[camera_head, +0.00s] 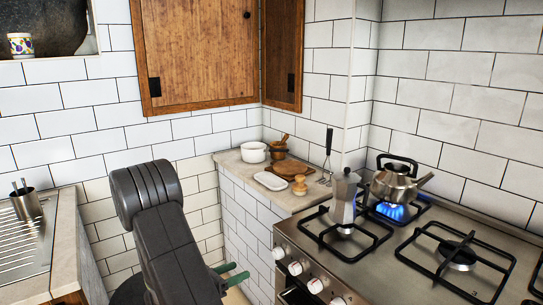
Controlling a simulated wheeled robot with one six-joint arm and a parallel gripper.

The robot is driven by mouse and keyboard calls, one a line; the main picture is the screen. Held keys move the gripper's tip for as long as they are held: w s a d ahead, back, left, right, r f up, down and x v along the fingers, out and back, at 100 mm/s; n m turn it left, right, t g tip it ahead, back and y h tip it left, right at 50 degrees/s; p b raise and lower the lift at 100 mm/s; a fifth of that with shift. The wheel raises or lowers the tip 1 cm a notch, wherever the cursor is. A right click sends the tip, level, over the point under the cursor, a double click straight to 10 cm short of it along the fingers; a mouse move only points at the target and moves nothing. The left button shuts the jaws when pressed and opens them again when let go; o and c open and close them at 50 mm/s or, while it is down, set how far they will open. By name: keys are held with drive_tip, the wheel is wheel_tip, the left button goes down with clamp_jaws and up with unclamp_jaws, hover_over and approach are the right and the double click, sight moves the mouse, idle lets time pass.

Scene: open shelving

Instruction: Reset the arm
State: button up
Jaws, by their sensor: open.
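My arm's dark grey links rise at the lower middle of the view, in front of the gap between the sink counter and the tiled counter. Two green fingers of my gripper (233,273) show low at the right side of the arm. They stand apart, with nothing seen between them. The rest of the gripper is hidden behind the arm link. The fingers are beside the tiled counter's lower front, left of the stove.
A gas stove (390,262) on the right holds a moka pot (343,200) and a kettle (396,184) over a lit blue flame. The counter (226,157) bears a white pot (253,152) and boards. A wooden cabinet (200,50) hangs above. A sink (22,245) is left.

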sight(275, 256)
drive_tip(key=x, duration=1.3)
drive_tip(key=shift+w+d, duration=0.1)
drive_tip(key=shift+d, duration=0.05)
drive_tip(key=shift+w+d+f+b, duration=0.15)
drive_tip(key=shift+f+b, duration=0.05)
drive_tip(key=shift+b, duration=0.1)
drive_tip(key=shift+m+b, duration=0.5)
drive_tip(key=shift+m, duration=0.4)
drive_tip(key=m+t+b, duration=0.1)
drive_tip(key=m+b, duration=0.1)
drive_tip(key=m, duration=0.3)
drive_tip(key=m+b, duration=0.1)
drive_tip(key=m, duration=0.5)
drive_tip(key=shift+t, duration=0.4)
drive_tip(key=shift+f, duration=0.1)
